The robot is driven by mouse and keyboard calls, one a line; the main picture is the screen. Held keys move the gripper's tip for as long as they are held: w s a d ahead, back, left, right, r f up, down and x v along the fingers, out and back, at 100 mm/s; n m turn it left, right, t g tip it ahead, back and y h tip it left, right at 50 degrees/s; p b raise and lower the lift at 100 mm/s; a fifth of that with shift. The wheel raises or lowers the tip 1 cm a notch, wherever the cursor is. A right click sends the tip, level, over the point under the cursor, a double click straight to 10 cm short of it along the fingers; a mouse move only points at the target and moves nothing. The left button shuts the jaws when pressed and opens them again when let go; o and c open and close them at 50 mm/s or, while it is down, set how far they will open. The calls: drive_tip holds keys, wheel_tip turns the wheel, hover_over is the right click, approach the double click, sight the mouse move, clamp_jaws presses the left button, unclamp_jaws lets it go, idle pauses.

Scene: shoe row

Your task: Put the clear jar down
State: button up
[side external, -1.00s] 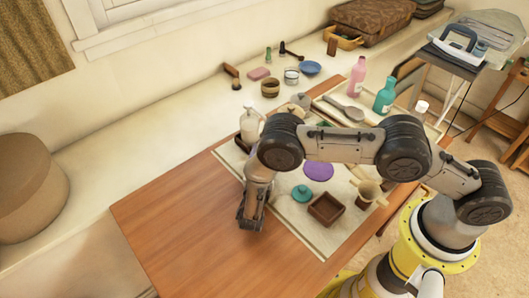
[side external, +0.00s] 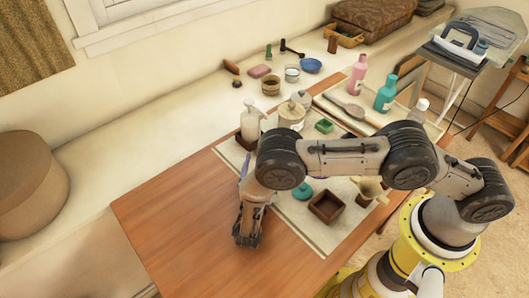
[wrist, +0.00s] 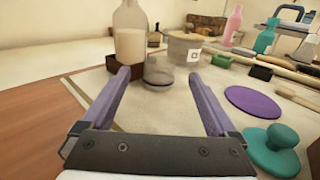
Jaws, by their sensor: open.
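In the wrist view a small clear jar (wrist: 158,70) stands upright on the pale mat (wrist: 215,98), right of a bottle in a brown tray and in front of a labelled pot. My gripper (wrist: 159,76) is open, its two purple-grey fingers apart with nothing held between them. The jar appears in the gap beyond the fingertips, apart from them. In the side view my gripper (side external: 248,236) points down near the mat's front left edge, over the wooden table. I cannot make out this jar there; my arm seems to hide it.
A bottle (wrist: 130,35) in a brown tray (wrist: 124,68) and a lidded pot (wrist: 184,48) stand close to the jar. A purple disc (wrist: 252,102) and teal knobbed lid (wrist: 272,150) lie to the right. The wooden table (side external: 165,215) is bare on the left.

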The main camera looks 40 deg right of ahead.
drive_tip(key=v, duration=0.7)
drive_tip(key=s+d+r+m+g+y, duration=0.2)
drive_tip(key=s+d+r+m+g, duration=0.1)
drive_tip(key=d+r+m+g, duration=0.55)
drive_tip(key=s+d+r+m+g+y, duration=0.25)
drive_tip(key=d+r+m, duration=0.4)
drive_tip(key=r, duration=0.55)
drive_tip(key=s+d+r+m+t+y, duration=0.1)
drive_tip(key=s+r+m+y, duration=0.3)
drive_tip(key=s, duration=0.5)
drive_tip(key=s+d+r+m+t+y, duration=0.1)
drive_tip(key=s+r+m+t+y, duration=0.3)
drive_tip(key=s, duration=0.5)
wheel_tip(320, 180, up, 2)
drive_tip(key=m+y, duration=0.1)
drive_tip(key=m, duration=0.2)
